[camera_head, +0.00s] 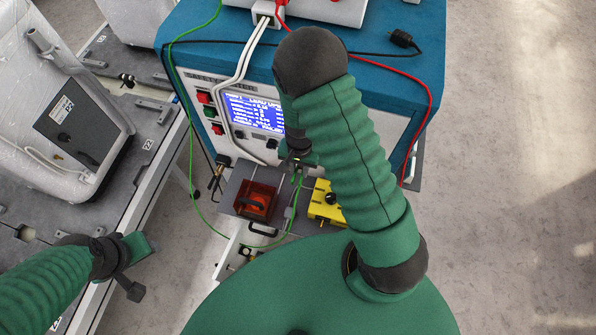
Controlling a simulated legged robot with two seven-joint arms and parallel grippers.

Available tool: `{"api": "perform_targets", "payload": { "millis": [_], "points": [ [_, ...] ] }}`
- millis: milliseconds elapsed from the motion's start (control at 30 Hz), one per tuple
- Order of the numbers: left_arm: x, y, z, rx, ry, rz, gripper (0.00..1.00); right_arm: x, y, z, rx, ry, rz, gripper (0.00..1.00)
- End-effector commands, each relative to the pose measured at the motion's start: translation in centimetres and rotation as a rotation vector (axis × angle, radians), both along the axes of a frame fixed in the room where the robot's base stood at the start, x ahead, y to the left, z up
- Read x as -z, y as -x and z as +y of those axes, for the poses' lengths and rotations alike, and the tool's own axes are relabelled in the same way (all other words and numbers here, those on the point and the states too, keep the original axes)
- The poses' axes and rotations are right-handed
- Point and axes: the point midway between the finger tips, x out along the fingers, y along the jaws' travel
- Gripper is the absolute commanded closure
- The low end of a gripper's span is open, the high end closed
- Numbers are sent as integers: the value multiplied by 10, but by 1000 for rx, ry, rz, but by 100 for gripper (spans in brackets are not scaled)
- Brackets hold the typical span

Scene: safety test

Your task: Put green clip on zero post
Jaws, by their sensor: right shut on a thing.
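The thin green wire (191,150) comes down from the top, runs left of the blue-and-white test unit, loops low and rises to my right gripper. My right gripper (297,162) is small and partly hidden behind my own arm. It is shut at the wire's end, in front of the unit's lower front; the green clip itself is hard to make out. I cannot tell which fitting is the zero post. My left gripper (135,268) is empty at lower left, away from the unit; its jaw opening is unclear.
The test unit (405,75) has a lit blue screen (250,114) and red and green buttons. A red-orange box (256,201) and a yellow block (325,203) sit on the ledge below. White, red and black cables cross the unit. A grey bench (150,165) stands left; floor is clear right.

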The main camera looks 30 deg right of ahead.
Motion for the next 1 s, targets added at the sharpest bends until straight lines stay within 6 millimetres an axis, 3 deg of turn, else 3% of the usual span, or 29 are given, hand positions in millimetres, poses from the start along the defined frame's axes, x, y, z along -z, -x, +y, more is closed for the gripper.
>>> {"api": "perform_targets", "payload": {
  "millis": [100,1000],
  "points": [
    [7,0,0,0,0,-1,52,7,-2,-4,0,1,-1,100],
    [1,0,0,0,0,-1,52,2,-2,-3,0,0,-1,100]
  ]
}}
